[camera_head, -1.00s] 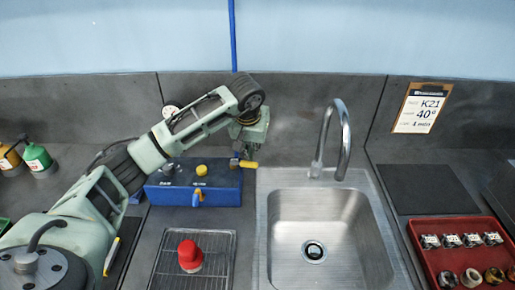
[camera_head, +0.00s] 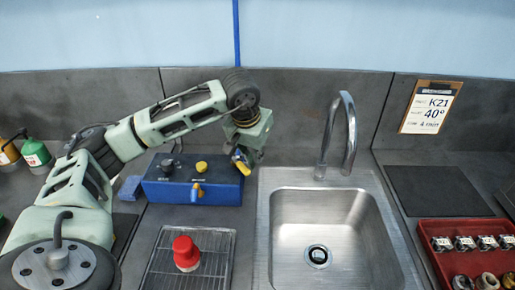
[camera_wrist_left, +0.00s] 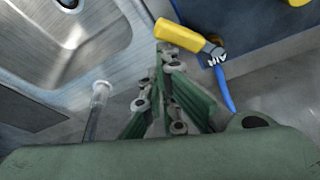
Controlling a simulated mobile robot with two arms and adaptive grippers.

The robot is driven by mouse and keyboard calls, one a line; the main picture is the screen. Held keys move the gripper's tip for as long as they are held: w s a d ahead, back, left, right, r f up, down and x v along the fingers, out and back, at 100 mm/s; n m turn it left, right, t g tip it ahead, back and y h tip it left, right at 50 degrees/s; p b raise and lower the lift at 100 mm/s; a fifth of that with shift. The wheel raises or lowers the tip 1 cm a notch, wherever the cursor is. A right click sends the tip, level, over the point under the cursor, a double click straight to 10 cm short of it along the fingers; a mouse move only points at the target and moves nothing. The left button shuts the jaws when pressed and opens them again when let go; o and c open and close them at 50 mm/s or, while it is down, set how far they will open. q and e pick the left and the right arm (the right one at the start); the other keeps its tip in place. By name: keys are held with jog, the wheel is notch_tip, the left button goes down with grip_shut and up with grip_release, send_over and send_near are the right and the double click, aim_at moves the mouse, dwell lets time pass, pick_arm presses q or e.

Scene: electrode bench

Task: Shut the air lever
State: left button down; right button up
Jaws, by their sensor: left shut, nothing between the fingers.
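A blue box (camera_head: 215,188) stands on the bench left of the sink. The air lever, with a yellow handle (camera_head: 243,166), sits at the box's right end and points obliquely down-right, partly hidden by my gripper. In the left wrist view the yellow handle (camera_wrist_left: 184,36) runs to a metal fitting with a blue hose (camera_wrist_left: 224,90) beside it. My left gripper (camera_head: 246,152) is over the box's right end. Its fingers (camera_wrist_left: 166,50) are shut with nothing between them, tips right against or just beside the handle; contact is unclear. My right gripper is not in view.

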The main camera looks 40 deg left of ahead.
aim_at(247, 170)
pick_arm(q)
jog(key=shift+m, duration=0.7)
jog(key=shift+s+b, duration=2)
jog(key=shift+s, duration=0.3)
